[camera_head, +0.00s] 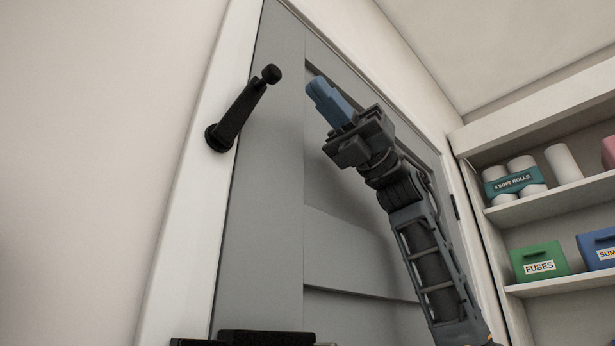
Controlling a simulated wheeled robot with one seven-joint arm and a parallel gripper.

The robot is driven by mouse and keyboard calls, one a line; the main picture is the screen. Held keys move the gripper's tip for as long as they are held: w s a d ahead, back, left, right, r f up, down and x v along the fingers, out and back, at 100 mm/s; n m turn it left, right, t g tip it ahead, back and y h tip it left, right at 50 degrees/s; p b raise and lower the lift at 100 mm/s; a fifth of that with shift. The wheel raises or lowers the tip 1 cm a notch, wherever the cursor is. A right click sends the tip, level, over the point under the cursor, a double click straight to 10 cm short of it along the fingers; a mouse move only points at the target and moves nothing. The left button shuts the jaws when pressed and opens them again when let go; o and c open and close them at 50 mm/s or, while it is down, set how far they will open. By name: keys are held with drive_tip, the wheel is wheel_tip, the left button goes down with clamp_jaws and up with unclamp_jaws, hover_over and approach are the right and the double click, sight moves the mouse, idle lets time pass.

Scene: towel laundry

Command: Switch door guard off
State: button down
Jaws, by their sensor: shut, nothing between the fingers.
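The door guard is a black bar (238,112) at the upper left of the grey door (270,200). Its round base (218,138) sits on the white door frame. The bar slants up and right from there and ends in a round knob (271,74) over the door's face. My gripper (318,88) has blue fingers that are shut and empty. It is in front of the door, a little right of the knob and apart from it. My arm reaches up to it from the lower right.
Shelves at the right hold soft rolls (515,180), a green fuses box (539,262) and a blue box (598,247). The white door frame (190,210) borders the door on the left, with bare wall beyond. Dark objects (265,337) show at the bottom edge.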

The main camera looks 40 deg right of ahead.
drive_tip(key=shift+d+r, duration=0.4)
drive_tip(key=shift+d, duration=0.4)
drive_tip(key=shift+d+r, duration=0.45)
drive_tip(key=shift+d, duration=0.3)
drive_tip(key=shift+d+r, duration=0.4)
drive_tip(key=shift+d, duration=0.4)
